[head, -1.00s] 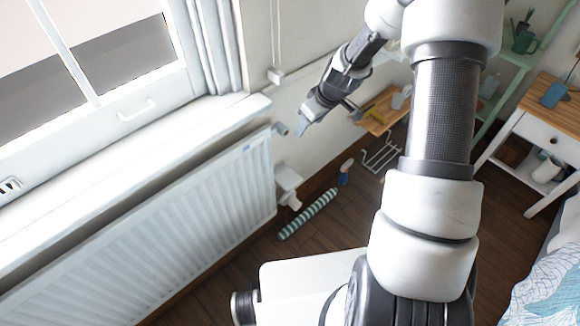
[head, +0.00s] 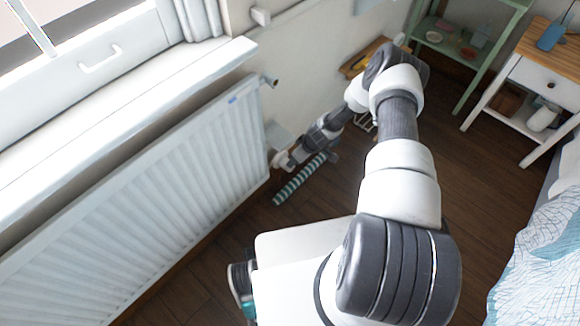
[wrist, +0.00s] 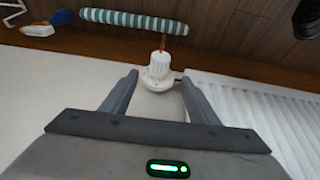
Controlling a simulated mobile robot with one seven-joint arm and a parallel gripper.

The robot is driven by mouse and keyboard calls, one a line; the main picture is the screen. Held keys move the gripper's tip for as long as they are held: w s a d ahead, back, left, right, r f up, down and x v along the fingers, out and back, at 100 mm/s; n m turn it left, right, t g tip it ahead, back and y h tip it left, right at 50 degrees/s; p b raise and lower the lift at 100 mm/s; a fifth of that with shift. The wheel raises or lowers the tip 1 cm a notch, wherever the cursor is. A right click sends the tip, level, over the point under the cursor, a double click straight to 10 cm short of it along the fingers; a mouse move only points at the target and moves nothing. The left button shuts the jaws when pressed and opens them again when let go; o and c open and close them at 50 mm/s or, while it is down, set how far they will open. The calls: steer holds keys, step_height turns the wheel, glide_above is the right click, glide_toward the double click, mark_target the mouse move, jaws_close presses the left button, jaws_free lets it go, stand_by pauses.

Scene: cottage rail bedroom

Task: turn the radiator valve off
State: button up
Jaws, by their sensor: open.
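The white radiator valve (head: 279,160) sits low at the right end of the white radiator (head: 150,210). In the wrist view the valve (wrist: 158,68) is a ribbed white knob on a round collar, with the radiator (wrist: 250,100) to its right. My gripper (wrist: 157,80) is open, with one finger on each side of the valve's line and the knob in the gap ahead. I cannot tell whether either finger touches it. In the head view my gripper (head: 291,159) is beside the valve, and its fingers are hard to make out.
A green-and-white striped roll (head: 300,178) lies on the floor close by the valve. The window sill (head: 130,110) overhangs the radiator. A wooden table (head: 545,75) and bed (head: 545,240) are at right.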

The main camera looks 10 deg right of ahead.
steer(key=b+x, duration=0.4)
steer(key=x, duration=0.8)
steer(key=shift+s, duration=0.1)
steer(key=shift+c, duration=0.2)
steer(key=shift+r, duration=0.1)
steer(key=c, duration=1)
